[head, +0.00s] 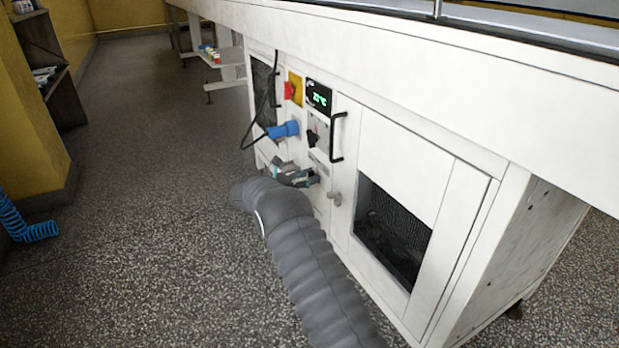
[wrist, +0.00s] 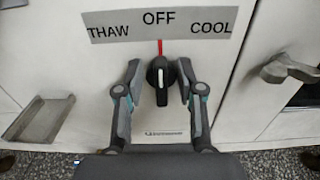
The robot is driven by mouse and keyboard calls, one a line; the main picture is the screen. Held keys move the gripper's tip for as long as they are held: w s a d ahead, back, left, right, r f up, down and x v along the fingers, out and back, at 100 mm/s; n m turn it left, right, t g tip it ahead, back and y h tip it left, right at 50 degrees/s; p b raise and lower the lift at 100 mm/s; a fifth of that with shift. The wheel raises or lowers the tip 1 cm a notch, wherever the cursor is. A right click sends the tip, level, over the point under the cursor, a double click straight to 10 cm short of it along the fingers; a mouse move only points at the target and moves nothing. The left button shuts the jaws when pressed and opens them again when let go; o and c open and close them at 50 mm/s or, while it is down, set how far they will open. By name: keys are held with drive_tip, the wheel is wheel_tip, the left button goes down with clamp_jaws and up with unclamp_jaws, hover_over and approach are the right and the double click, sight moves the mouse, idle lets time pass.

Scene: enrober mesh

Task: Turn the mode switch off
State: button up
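The mode switch is a black knob (wrist: 161,80) with a white mark, on a pale panel in the wrist view. A grey label plate (wrist: 160,25) above it reads THAW, OFF and COOL from left to right. A thin red line (wrist: 160,47) runs between the knob and OFF. The knob stands nearly upright, its upper end close to this line. My gripper (wrist: 159,78) is open, with one finger on each side of the knob; I cannot tell if the right finger touches it. In the head view my gripper (head: 302,178) is at the cabinet front and largely hides the knob.
A grey latch (wrist: 290,68) sticks out right of the knob. Above the switch are a blue plug (head: 283,130), a black handle (head: 337,137), a red switch (head: 290,90) and a green display (head: 319,96).

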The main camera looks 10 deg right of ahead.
drive_tip(key=v, duration=1.2)
